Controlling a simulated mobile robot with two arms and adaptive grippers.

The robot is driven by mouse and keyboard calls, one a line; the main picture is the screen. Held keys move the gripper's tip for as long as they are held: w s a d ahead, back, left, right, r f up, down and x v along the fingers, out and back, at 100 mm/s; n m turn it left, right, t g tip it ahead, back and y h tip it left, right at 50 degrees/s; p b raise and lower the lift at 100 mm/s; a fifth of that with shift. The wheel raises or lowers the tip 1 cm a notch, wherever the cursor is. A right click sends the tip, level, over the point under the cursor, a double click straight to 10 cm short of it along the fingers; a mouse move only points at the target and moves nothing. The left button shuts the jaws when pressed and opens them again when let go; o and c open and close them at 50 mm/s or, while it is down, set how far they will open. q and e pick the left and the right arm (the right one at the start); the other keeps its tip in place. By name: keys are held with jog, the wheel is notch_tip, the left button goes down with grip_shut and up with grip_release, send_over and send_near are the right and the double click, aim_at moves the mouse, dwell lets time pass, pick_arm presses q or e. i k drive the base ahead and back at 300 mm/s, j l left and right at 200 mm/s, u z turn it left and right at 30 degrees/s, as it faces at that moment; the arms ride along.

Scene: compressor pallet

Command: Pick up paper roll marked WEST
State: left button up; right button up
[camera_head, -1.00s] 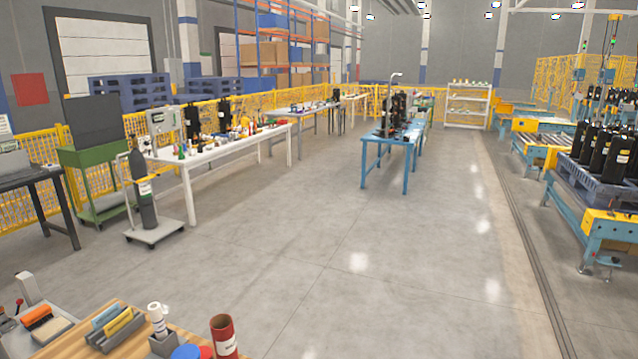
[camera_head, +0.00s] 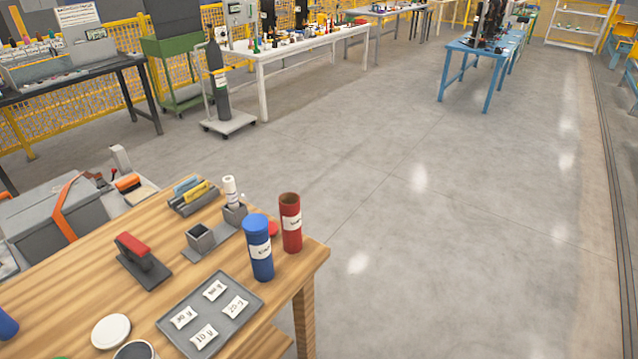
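A blue cylinder (camera_head: 258,246) with a white label stands upright on the wooden table at the lower left. A red cylinder (camera_head: 291,222) with a white label, open at the top, stands upright just behind and to its right. A slim white roll (camera_head: 230,189) stands at a grey holder (camera_head: 235,213) to their left. The small lettering on these things is not clear enough to read, so I cannot tell which is marked WEST. Neither of my grippers is in view.
On the wooden table (camera_head: 70,294) lie a grey tray (camera_head: 246,284) with labelled packets, a red-topped stamp-like tool (camera_head: 142,262) and a white round lid (camera_head: 111,331). A grey case (camera_head: 50,213) sits behind it. The floor (camera_head: 420,230) to the right is clear.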

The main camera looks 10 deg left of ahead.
aim_at(229, 182)
jog(key=l+u, duration=0.1)
jog(key=u, duration=0.35)
jog(key=i+l+u, duration=0.1)
jog(key=u, duration=0.35)
jog(key=l+u, duration=0.2)
jog(key=u, duration=0.25)
jog(key=l+u, duration=0.2)
jog(key=l, duration=0.25)
jog(key=k+l+u, duration=0.15)
jog(key=l, duration=0.35)
jog(key=l+u, duration=0.2)
jog(key=l, duration=0.25)
jog(key=k+l+u, duration=0.15)
jog(key=l, duration=0.3)
jog(key=k+l+u, duration=0.2)
jog(key=l, duration=0.45)
jog(key=k+l, duration=0.1)
jog(key=l, duration=0.15)
jog(key=i+j, duration=0.4)
